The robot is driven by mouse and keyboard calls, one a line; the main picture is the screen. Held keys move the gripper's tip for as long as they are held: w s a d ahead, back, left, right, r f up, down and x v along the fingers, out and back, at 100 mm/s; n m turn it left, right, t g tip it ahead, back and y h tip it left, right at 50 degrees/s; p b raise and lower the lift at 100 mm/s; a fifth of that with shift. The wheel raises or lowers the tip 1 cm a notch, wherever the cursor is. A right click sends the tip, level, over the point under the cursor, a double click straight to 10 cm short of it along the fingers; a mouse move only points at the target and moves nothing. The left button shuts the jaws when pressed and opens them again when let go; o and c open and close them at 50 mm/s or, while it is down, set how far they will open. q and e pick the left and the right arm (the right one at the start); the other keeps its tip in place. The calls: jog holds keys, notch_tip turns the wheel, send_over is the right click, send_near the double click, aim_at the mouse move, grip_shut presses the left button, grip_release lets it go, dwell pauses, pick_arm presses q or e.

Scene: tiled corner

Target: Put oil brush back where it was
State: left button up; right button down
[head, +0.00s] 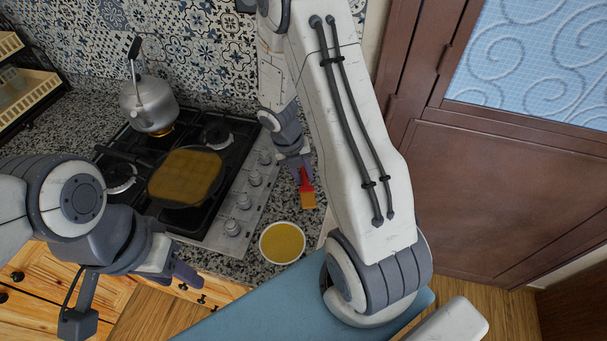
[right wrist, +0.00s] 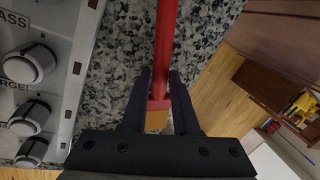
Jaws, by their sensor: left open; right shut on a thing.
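The oil brush (head: 307,185) has a red handle and an orange-yellow bristle end. In the head view it hangs bristles down from my right gripper (head: 302,166), over the speckled counter to the right of the stove. In the right wrist view the red handle of the brush (right wrist: 166,45) runs between the two dark fingers of the right gripper (right wrist: 160,88), which is shut on it. A round bowl of yellow oil (head: 282,243) stands on the counter just below the brush in the picture. My left gripper (head: 186,274) is open and empty near the counter's front edge.
A black pan (head: 187,176) with a yellow coating sits on the gas stove (head: 228,219). A grey kettle (head: 149,104) stands on a back burner. A tiered rack (head: 30,90) is at far left. Speckled counter (head: 275,205) is free around the bowl.

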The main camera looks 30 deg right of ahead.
jog(key=shift+f+b, duration=0.35)
jog(key=shift+f, duration=0.35)
dwell(0.3)
